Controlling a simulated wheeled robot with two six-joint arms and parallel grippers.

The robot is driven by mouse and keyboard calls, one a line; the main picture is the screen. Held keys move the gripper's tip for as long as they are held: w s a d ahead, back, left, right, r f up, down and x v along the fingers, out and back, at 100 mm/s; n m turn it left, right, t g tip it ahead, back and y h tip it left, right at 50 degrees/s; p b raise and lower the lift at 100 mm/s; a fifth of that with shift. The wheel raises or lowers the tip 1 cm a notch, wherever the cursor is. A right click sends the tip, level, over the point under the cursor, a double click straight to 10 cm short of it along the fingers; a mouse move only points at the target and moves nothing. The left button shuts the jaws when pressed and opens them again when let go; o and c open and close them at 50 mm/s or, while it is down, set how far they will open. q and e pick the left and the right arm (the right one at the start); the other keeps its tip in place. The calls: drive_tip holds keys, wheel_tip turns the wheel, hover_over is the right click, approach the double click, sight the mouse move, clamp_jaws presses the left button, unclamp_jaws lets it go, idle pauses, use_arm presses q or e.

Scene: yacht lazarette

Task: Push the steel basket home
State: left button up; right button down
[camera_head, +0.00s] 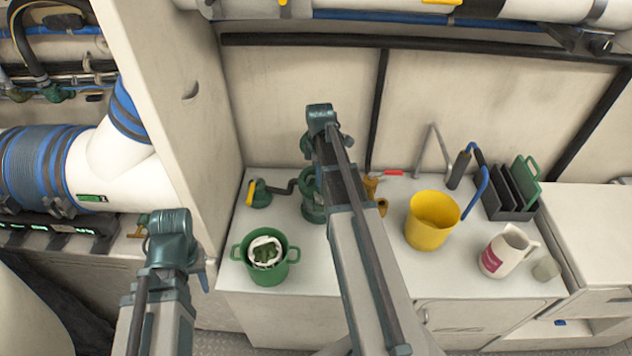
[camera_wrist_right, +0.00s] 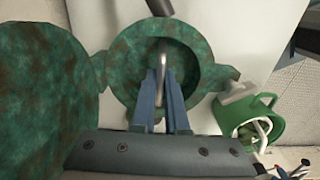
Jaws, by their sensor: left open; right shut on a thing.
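The green strainer housing (camera_head: 313,208) stands on the counter, mostly behind my right arm in the head view. In the right wrist view I look down into its round mottled green body (camera_wrist_right: 125,75). My right gripper (camera_wrist_right: 162,72) is shut on a thin steel handle, the visible part of the steel basket (camera_wrist_right: 163,60), inside the round opening. The fingers hide the rest of the basket, and I cannot tell how deep it sits. My left gripper (camera_head: 204,281) is at the lower left, away from the housing, largely hidden by its arm; it is open.
A large green round piece (camera_wrist_right: 45,95) lies beside the opening. A green bucket (camera_head: 265,258) with white and green contents stands to the left front. A yellow bucket (camera_head: 432,222), a white jug (camera_head: 506,252) and a dark rack (camera_head: 510,195) stand to the right. A bulkhead bounds the left.

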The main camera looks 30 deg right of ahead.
drive_tip(key=shift+d+r, duration=0.1)
drive_tip(key=c, duration=0.9)
unclamp_jaws()
drive_tip(key=shift+c, duration=0.2)
wheel_tip(320, 180, up, 12)
drive_tip(key=p, duration=1.2)
